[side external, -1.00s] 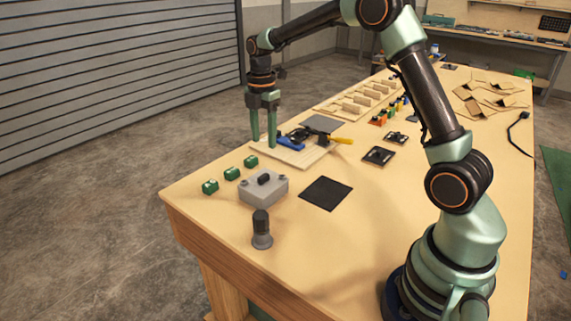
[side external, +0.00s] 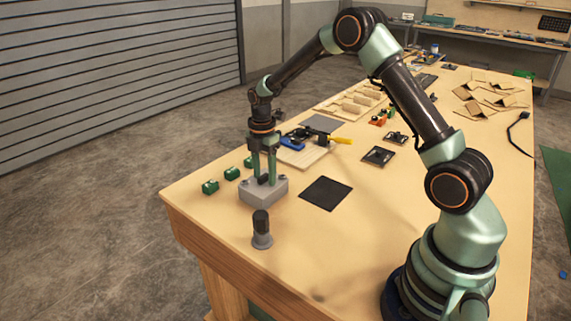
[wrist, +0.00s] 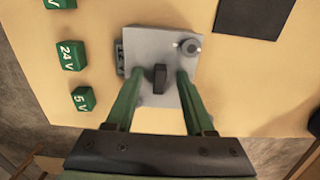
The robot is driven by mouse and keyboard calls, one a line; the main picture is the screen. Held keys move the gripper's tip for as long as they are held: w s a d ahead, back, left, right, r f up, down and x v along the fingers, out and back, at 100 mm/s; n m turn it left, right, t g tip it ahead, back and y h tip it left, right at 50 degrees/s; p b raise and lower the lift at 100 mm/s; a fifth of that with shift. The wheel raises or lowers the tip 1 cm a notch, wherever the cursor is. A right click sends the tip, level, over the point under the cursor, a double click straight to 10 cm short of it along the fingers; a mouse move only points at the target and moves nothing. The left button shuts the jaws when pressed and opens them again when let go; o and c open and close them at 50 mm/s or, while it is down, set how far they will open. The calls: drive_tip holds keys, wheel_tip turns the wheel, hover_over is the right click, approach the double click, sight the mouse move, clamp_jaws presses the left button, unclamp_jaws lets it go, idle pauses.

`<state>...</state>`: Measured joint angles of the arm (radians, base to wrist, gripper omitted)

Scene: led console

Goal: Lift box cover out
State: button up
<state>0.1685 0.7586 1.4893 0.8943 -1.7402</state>
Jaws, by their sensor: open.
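The grey box (side external: 262,194) sits on the table, and its light grey top with a black knob handle also shows in the wrist view (wrist: 146,48). The black handle (wrist: 160,77) stands up near the middle of the cover. My gripper (side external: 264,180) is over the box with its fingers pointing down. In the wrist view, its two green fingers (wrist: 155,82) are spread, one on each side of the handle, with gaps between them and it. Whether the fingertips touch the cover cannot be told.
Green blocks (wrist: 70,55), labelled with voltages, stand left of the box. A black square mat (side external: 326,193) lies to its right. A black-topped grey cylinder (side external: 261,230) stands in front. A wooden board (side external: 304,156) with tools lies behind.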

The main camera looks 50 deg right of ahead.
drive_tip(key=shift+c, duration=0.3)
clamp_jaws()
wheel_tip(320, 180, up, 24)
idle(0.9)
